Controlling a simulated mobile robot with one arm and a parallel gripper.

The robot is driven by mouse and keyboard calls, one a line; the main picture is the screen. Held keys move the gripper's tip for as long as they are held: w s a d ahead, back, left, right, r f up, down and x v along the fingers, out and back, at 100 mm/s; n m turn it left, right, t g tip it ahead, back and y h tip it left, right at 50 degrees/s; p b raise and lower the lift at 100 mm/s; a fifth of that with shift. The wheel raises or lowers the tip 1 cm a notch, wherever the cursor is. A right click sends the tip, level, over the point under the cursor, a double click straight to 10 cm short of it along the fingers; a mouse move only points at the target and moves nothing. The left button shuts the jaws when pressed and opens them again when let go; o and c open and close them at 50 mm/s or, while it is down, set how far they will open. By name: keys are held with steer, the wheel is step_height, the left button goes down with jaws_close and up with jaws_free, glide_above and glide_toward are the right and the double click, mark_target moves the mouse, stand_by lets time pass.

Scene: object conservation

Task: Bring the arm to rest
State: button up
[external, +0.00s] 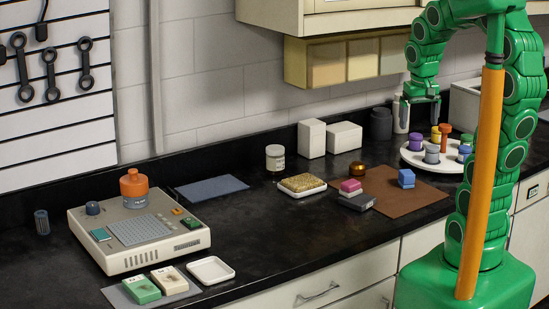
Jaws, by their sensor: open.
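My green arm stands at the right of the external view, its base in front of the counter. The arm rises, bends over at the top and hangs down toward the back of the counter. My gripper (421,110) points downward with its fingers apart, and I see nothing between them. It is in front of a white bottle and to the left of the jars on the round white tray (411,154). I cannot tell its exact height above the counter.
Several small coloured jars stand on the tray. A beige device (140,232) with an orange-topped jar stands left. A cabinet (345,60) overhangs the back. The front middle counter is clear.

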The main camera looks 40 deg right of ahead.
steer(key=s+a+f+n+g, duration=0.1)
steer(key=s+a+f+n, duration=0.1)
steer(key=s+a, duration=0.2)
steer(key=s+a+f+n+g+y, duration=0.1)
steer(key=s+a, duration=0.4)
steer(key=s, duration=0.6)
steer(key=shift+f+n+g, duration=0.4)
steer(key=shift+f+n, duration=0.1)
steer(key=shift+f, duration=0.15)
